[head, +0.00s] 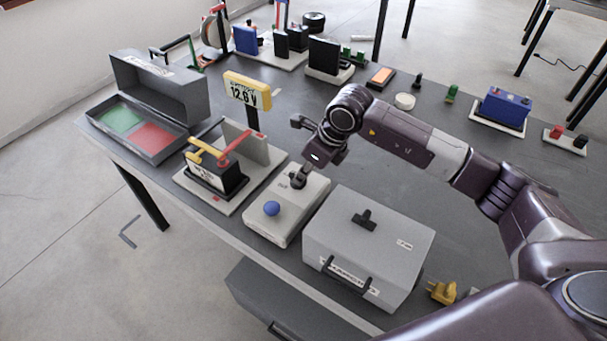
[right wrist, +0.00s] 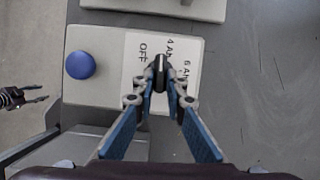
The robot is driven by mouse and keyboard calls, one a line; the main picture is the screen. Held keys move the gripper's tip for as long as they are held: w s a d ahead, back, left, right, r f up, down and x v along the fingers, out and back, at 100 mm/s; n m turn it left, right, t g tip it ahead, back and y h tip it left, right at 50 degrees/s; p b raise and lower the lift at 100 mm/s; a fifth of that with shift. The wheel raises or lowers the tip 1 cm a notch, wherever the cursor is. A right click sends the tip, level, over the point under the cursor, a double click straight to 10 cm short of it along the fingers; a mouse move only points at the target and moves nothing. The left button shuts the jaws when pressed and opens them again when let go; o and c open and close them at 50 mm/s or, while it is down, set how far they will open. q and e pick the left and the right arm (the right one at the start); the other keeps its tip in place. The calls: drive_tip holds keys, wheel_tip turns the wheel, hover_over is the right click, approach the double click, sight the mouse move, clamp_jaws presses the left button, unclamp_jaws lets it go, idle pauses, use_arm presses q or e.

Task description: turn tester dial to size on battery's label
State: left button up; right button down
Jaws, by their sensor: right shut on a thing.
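The tester (head: 290,222) is a pale box with a blue knob (head: 272,208). In the right wrist view its label panel (right wrist: 133,75) reads OFF, 4 Ah and what looks like 6 Ah. My right gripper (head: 298,180) is shut on the black dial (right wrist: 160,70); the dial's pale line points up in that view, near the gap between OFF and 4 Ah. A dark battery (head: 218,180) stands left of the tester under yellow and red clamps; its white label is too small to read. A dark two-pronged claw, apparently my left gripper (right wrist: 38,93), shows at the wrist view's left edge.
A grey case (head: 375,235) with handles stands close to the right of the tester. A yellow display (head: 247,92) reads 12.6 V behind the battery. An open box (head: 150,100) stands left; a blue battery (head: 507,107) sits far right.

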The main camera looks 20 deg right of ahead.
drive_tip(key=shift+s+a+m+t+h+b, duration=0.1)
drive_tip(key=shift+m+t+h+b, duration=0.25)
drive_tip(key=shift+m, duration=0.45)
drive_tip(key=shift+a+m+t+h+b, duration=0.15)
drive_tip(key=shift+m+b, duration=0.25)
drive_tip(key=shift+m, duration=0.4)
drive_tip(key=c, duration=2)
unclamp_jaws()
drive_tip(key=shift+o, duration=0.2)
drive_tip(key=shift+d+r, duration=0.1)
drive_tip(key=v, duration=1.2)
